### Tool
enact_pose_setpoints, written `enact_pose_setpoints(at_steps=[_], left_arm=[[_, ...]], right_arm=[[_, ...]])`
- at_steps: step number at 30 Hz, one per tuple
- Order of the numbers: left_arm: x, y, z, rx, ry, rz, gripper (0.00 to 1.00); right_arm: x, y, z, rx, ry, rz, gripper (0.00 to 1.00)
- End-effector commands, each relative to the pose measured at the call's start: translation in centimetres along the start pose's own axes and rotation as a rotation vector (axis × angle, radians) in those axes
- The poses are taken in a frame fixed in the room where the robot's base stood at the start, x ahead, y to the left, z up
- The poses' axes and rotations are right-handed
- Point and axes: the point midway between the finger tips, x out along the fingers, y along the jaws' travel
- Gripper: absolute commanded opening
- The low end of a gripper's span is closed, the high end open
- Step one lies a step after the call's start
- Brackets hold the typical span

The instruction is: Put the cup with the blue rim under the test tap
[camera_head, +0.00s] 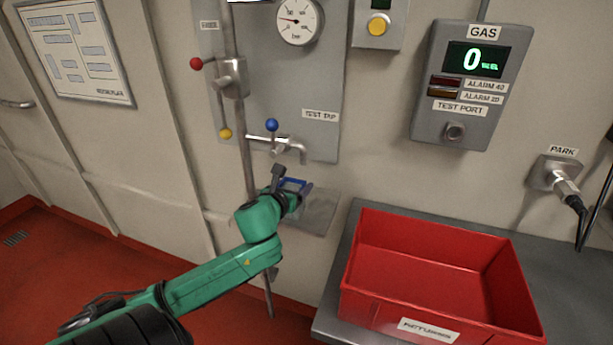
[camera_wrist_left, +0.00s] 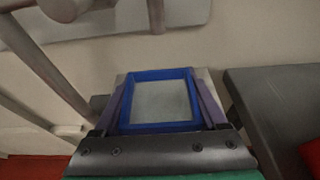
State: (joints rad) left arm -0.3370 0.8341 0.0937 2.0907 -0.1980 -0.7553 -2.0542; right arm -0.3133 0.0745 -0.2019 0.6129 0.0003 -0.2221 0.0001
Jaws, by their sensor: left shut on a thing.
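The cup with the blue rim (camera_head: 292,184) is held at the end of my left arm, just below the test tap (camera_head: 290,146). In the left wrist view its square blue rim (camera_wrist_left: 158,127) faces the camera and the inside looks pale grey. My left gripper (camera_wrist_left: 160,110) is shut on the cup, one finger on each side; it also shows in the head view (camera_head: 290,187). A small grey shelf (camera_head: 318,212) projects from the wall beneath the tap. Whether the cup touches the shelf cannot be told. My right gripper is not in view.
A red crate (camera_head: 440,236) with a label stands on a grey bench (camera_head: 578,262) at the right. A vertical pipe (camera_head: 241,130) runs just left of the tap. The gas panel (camera_head: 460,85) and park socket (camera_head: 553,175) are on the wall at right.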

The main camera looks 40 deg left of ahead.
Motion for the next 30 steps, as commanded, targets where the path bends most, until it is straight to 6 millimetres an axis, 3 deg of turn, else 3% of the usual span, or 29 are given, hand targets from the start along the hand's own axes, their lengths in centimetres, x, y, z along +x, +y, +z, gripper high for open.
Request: enact_pose_setpoints(at_steps=[3,14,16,26,27,29,30], left_arm=[[2.7,0.0,1.1,-0.004,-0.003,0.001,0.12],[8.0,-0.1,2.7,-0.005,-0.003,-0.002,0.12],[8.1,-0.2,1.1,-0.004,0.004,-0.003,0.12],[8.2,-0.1,0.6,0.001,0.002,-0.002,0.12],[8.2,-0.1,0.6,0.000,0.001,-0.002,0.82],[8.2,-0.1,0.6,0.000,0.001,-0.002,1.00],[8.2,-0.1,0.6,0.000,0.001,-0.002,1.00]], right_arm=[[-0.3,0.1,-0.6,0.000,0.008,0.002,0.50],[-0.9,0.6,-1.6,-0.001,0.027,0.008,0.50],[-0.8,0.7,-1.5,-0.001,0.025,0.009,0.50],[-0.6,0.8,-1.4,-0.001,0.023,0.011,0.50],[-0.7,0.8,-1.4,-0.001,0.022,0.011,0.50],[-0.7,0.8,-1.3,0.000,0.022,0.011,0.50],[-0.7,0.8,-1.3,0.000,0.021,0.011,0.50]])
